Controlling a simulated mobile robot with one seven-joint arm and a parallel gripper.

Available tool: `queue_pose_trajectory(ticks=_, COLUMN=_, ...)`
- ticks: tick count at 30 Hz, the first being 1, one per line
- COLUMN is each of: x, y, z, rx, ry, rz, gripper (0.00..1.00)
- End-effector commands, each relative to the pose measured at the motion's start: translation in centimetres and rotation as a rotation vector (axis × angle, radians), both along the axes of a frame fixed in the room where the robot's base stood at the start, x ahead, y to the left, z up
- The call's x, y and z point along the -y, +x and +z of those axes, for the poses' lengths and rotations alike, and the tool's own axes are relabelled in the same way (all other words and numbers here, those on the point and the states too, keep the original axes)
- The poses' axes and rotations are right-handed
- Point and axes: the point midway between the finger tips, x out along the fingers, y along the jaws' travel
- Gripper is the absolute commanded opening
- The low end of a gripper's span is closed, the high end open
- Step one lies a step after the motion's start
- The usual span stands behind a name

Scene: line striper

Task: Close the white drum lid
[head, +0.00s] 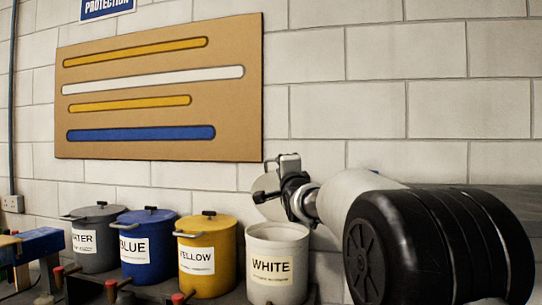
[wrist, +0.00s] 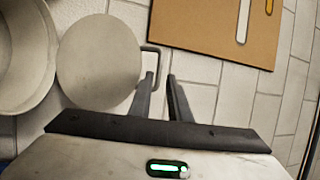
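The white drum (head: 275,268), labelled WHITE, stands upright with its round top open. Its rim and inside (wrist: 22,50) show at the left edge of the wrist view. The white drum lid (wrist: 98,62) is a pale disc swung up beside the opening, with a thin loop handle (wrist: 150,46) on its edge. My gripper (wrist: 161,75) is open, and its fingertips appear on either side of the handle's outer bar. Contact cannot be told. In the head view, my gripper (head: 272,180) is above the drum and partly hides the lid.
Lidded yellow (head: 207,240), blue (head: 146,225) and grey water (head: 95,222) drums stand in a row to the left. A tan board (head: 160,90) with coloured stripes hangs on the block wall behind. Taps with red ends (head: 178,298) stick out below the drums.

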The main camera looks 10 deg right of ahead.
Motion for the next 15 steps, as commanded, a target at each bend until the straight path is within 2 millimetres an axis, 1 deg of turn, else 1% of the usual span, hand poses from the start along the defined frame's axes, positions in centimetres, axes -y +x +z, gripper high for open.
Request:
queue_pose_trajectory(ticks=1, x=-0.1, y=1.3, z=0.4, rx=-0.002, ry=0.0, rz=0.002, gripper=0.17)
queue_pose_trajectory(ticks=9, x=-0.2, y=7.0, z=1.7, rx=-0.002, ry=-0.001, rz=0.002, gripper=0.17)
queue_pose_trajectory(ticks=12, x=-0.2, y=8.8, z=2.0, rx=-0.002, ry=-0.002, rz=0.001, gripper=0.17)
queue_pose_trajectory(ticks=15, x=-0.2, y=10.1, z=2.2, rx=-0.003, ry=-0.003, rz=0.001, gripper=0.17)
